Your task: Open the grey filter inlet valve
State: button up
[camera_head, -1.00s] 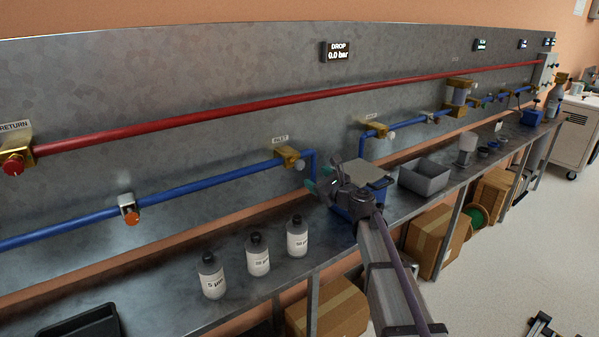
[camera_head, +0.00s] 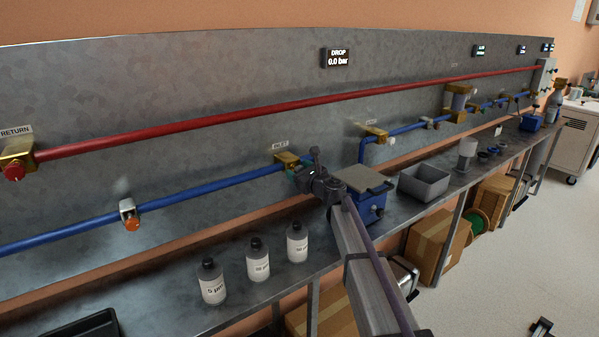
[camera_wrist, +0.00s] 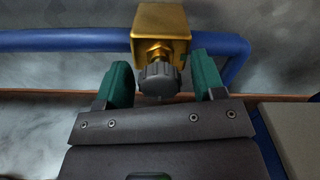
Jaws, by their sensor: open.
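The filter inlet valve is a brass block (camera_wrist: 160,22) with a grey ribbed knob (camera_wrist: 158,81) facing me, on the blue pipe. In the head view its brass body (camera_head: 285,158) shows under a label on the back panel, and my gripper hides the knob. My gripper (camera_head: 298,173) is at the valve. In the wrist view my gripper (camera_wrist: 163,78) is open, with one green finger on each side of the knob. Narrow gaps show between the knob and both fingers, so it does not look gripped.
A blue box with a grey top (camera_head: 366,180) stands on the bench close right of my gripper. Several labelled bottles (camera_head: 258,259) stand in front on the left. A red pipe (camera_head: 240,108) runs above. An orange-knobbed fitting (camera_head: 129,214) is on the blue pipe further left.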

jog(key=c, duration=0.9)
jog(key=shift+n, duration=0.4)
jog(key=n, duration=0.3)
jog(key=shift+n, duration=0.3)
jog(key=n, duration=0.4)
jog(key=shift+n, duration=0.3)
jog(key=n, duration=0.4)
jog(key=shift+r, duration=0.1)
jog(key=shift+n, duration=2.5)
